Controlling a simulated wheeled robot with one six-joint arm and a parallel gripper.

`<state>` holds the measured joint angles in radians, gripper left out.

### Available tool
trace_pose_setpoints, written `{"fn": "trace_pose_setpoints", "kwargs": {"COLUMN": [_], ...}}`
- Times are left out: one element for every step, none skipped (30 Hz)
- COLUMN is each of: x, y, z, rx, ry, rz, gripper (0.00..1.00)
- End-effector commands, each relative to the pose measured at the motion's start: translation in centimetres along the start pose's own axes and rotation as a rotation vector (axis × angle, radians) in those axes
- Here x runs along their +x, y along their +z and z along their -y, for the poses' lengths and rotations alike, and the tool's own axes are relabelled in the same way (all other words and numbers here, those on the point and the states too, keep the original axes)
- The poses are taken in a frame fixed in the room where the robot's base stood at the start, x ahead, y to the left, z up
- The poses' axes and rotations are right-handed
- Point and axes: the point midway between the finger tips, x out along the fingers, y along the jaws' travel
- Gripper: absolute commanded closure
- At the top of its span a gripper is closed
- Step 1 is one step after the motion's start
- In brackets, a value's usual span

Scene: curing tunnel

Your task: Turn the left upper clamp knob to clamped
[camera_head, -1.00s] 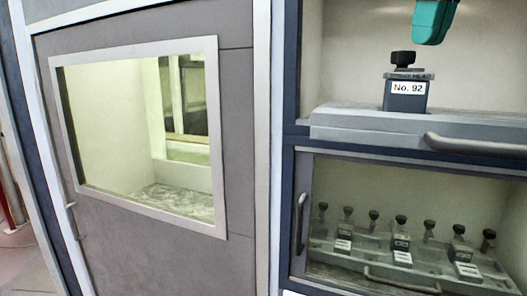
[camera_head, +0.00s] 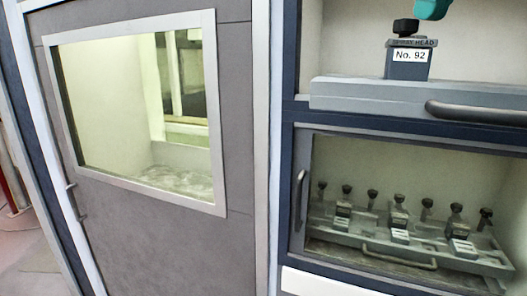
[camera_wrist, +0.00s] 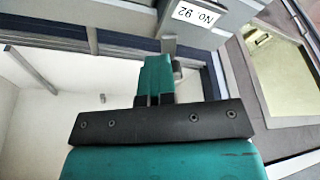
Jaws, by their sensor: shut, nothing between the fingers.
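A dark block labelled "No. 92" (camera_head: 408,70) stands on a grey tray in the upper bay in the head view, with a black knob (camera_head: 405,27) on top. My teal gripper (camera_head: 432,14) shows at the top edge, just right of this knob; I cannot tell whether they touch. In the wrist view my gripper (camera_wrist: 156,60) has its fingers together and empty, with the No. 92 label (camera_wrist: 197,13) beyond them. Several smaller black knobs stand on a tray in the lower bay. I cannot tell which knob is the left upper clamp, or any knob's setting.
The upper tray (camera_head: 375,96) has a grey bar handle (camera_head: 475,113) at its front. The lower tray (camera_head: 330,238) sits behind a framed opening with its own handle (camera_head: 398,255). A grey door with a window (camera_head: 140,110) stands to the left.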

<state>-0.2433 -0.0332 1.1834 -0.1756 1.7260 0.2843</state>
Motion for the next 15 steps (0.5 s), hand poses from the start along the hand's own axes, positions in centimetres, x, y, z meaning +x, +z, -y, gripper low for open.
{"fn": "trace_pose_setpoints", "kwargs": {"x": [1.1, 1.1, 1.1, 1.1, 1.1, 1.1, 1.1, 1.1, 1.1, 1.1, 1.1, 1.1, 1.1, 1.1, 1.1], "y": [0.2, 0.2, 0.2, 0.2, 0.2, 0.2, 0.3, 0.3, 0.3, 0.3, 0.3, 0.3, 0.3, 0.2, 0.2], "z": [0.1, 0.1, 0.2, 0.3, 0.3, 0.4, 0.5, 0.6, 0.7, 0.9, 1.0, 1.1, 1.2, 1.2, 1.3], "rx": [-0.006, -0.006, -0.007, -0.008, -0.009, -0.009, -0.009, -0.009, -0.010, -0.012, -0.014, -0.015, -0.014, -0.014, -0.015], "ry": [0.006, 0.006, 0.006, 0.006, 0.006, 0.006, 0.006, 0.006, 0.005, 0.005, 0.005, 0.005, 0.005, 0.005, 0.005], "rz": [0.037, 0.037, 0.037, 0.037, 0.037, 0.037, 0.036, 0.036, 0.036, 0.036, 0.036, 0.036, 0.036, 0.036, 0.035], "gripper": [1.00, 1.00, 1.00, 1.00, 1.00, 1.00, 1.00, 1.00, 1.00, 1.00, 1.00, 1.00, 1.00, 1.00, 1.00]}}
